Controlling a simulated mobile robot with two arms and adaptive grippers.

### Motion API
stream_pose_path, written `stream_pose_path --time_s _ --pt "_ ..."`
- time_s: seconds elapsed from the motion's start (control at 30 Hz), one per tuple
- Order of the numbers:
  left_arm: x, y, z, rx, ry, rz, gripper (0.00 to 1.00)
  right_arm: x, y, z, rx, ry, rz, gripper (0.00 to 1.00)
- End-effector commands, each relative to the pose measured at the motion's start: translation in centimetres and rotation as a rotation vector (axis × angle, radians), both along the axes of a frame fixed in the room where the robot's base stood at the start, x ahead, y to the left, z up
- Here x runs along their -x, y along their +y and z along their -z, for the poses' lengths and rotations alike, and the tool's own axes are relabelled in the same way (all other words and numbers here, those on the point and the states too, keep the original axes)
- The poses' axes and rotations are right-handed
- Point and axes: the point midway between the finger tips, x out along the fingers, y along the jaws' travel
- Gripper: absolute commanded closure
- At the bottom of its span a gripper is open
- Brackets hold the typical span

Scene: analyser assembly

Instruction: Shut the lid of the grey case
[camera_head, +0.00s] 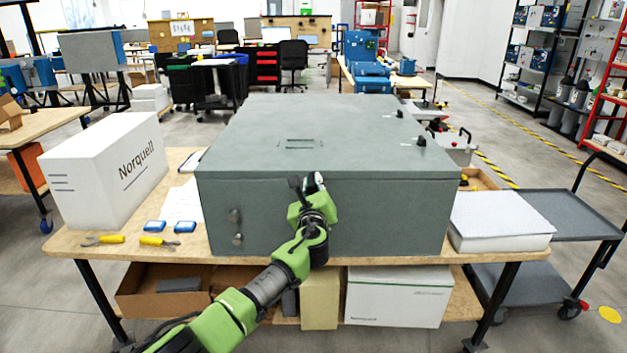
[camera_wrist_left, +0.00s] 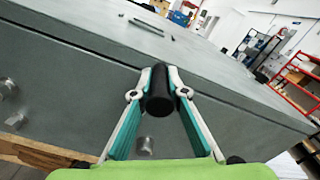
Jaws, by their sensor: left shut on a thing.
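The grey case (camera_head: 400,215) stands on the wooden table, and its lid (camera_head: 260,125) lies flat over it. In the left wrist view, a dark seam runs between the lid (camera_wrist_left: 85,25) and the front wall (camera_wrist_left: 60,90); I cannot tell whether the lid is fully down. My left gripper (camera_head: 308,186) is at the upper front of the case. In the left wrist view, its fingers (camera_wrist_left: 158,80) are shut on a black cylindrical handle (camera_wrist_left: 158,102) at the case front. How the handle joins the case is hidden. My right gripper is not in view.
A white Norquell box (camera_head: 105,170) stands left of the case, with blue-and-white small items (camera_head: 155,226) and yellow-handled tools (camera_head: 158,240) in front. A white box (camera_head: 498,218) lies to the right. A grey cart (camera_head: 565,213) stands beyond the table's right end.

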Motion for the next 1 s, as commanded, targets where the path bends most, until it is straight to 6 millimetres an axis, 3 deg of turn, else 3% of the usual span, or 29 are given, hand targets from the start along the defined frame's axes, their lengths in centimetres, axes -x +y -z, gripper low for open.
stream_pose_path --time_s 0.43,0.47,0.5,0.53,1.0 --pt "-0.14 0.39 -0.08 -0.013 -0.006 -0.007 1.00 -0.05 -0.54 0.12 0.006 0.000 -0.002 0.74" --pt "-0.14 0.39 -0.07 -0.013 -0.006 -0.007 0.81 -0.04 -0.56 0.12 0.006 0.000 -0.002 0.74" --pt "-0.15 0.41 -0.04 -0.013 -0.006 -0.007 0.70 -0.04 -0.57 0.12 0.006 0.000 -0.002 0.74" --pt "-0.13 0.40 -0.01 -0.013 -0.006 -0.007 0.69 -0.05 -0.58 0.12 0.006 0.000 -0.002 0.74" --pt "0.41 0.23 0.18 -0.009 -0.003 -0.004 0.69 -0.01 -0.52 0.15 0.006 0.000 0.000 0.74"
